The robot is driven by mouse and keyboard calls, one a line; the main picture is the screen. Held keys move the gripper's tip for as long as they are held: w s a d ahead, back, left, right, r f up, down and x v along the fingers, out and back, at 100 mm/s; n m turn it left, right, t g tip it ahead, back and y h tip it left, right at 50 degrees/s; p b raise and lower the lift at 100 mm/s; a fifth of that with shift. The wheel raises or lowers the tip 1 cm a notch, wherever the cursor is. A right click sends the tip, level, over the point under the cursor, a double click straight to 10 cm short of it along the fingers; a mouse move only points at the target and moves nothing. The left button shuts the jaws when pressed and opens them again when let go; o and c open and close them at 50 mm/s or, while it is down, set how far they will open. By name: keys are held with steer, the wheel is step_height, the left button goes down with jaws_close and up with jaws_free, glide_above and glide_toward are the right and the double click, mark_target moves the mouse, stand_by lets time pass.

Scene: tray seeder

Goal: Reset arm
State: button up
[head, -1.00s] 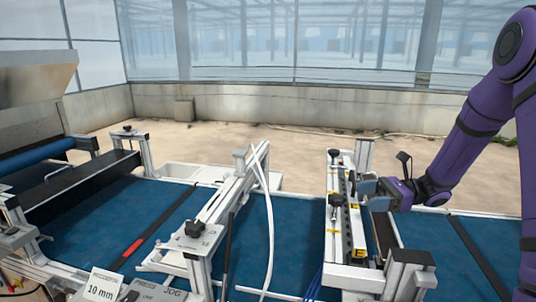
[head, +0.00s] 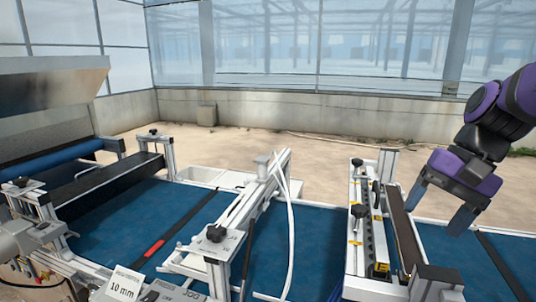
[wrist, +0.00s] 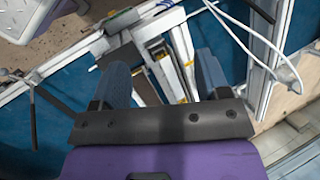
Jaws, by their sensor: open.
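My gripper (head: 440,205) is on the right in the head view, at the end of my purple arm. Its two blue-grey fingers are spread apart with nothing between them. It hangs above and to the right of the white seeder frame (head: 357,250) with black knobs, apart from it in the picture. In the wrist view my gripper (wrist: 160,75) shows both fingers wide apart, with the frame's rails and yellow-marked parts beyond them.
The blue conveyor belt (head: 315,240) runs across under several white crossframes. A middle crossframe (head: 235,225) carries a black knob and a loose white tube (head: 291,240). A "10 mm" sign (head: 122,290) stands front left. Open floor (head: 330,160) lies behind the machine.

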steer(key=s+d+r+n+t+h, duration=0.3)
steer(key=s+r+n+t+h, duration=0.1)
steer(key=s, duration=0.4)
steer(key=shift+s+d+r+n+t+h, duration=0.15)
steer(key=shift+r+n+t+h, duration=0.15)
steer(key=shift+n+t, duration=0.55)
